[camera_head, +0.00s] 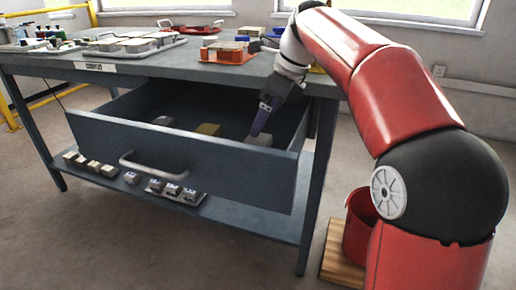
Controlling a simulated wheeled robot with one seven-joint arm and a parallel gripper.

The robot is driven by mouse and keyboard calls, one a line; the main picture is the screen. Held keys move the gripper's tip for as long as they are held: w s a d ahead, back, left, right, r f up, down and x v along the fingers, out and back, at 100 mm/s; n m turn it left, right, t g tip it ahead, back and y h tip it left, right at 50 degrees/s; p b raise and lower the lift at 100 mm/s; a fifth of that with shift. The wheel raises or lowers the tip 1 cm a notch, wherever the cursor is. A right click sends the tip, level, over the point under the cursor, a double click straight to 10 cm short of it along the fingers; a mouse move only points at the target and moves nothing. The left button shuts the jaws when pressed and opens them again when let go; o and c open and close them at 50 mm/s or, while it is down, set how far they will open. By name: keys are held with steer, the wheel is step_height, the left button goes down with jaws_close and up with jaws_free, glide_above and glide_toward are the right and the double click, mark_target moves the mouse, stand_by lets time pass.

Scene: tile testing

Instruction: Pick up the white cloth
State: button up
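My gripper (260,128) points down into the open drawer (190,160) of the workbench, near its right side. A small pale grey item (261,140) lies right below the fingertips; it may be the white cloth, but it is too small to tell. I cannot tell whether the fingers touch it, or whether they are open or shut. A yellowish item (208,129) and a grey item (164,121) lie further left in the drawer. The drawer's front wall hides the lower part of its contents.
The benchtop (190,62) holds trays of tiles (130,44), an orange tray (224,52) and small bottles (45,32). Several small blocks (130,178) sit on the lower shelf. A red bucket (358,228) stands on a wooden board (341,258) at right. Open floor lies in front.

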mark_target(258, 141)
steer(key=x, duration=0.2)
steer(key=b+x, duration=0.1)
steer(key=x, duration=0.1)
steer(key=b+x, duration=0.1)
steer(key=x, duration=0.1)
steer(key=shift+s+d+f, duration=0.1)
steer(key=shift+s+d, duration=0.15)
steer(key=shift+d, duration=0.05)
steer(key=shift+w+a+f, duration=0.1)
steer(key=shift+a+f, duration=0.15)
steer(key=shift+f, duration=0.15)
steer(key=c, duration=1)
steer(key=shift+r, duration=0.15)
step_height(258, 141, up, 20)
steer(key=p, duration=0.8)
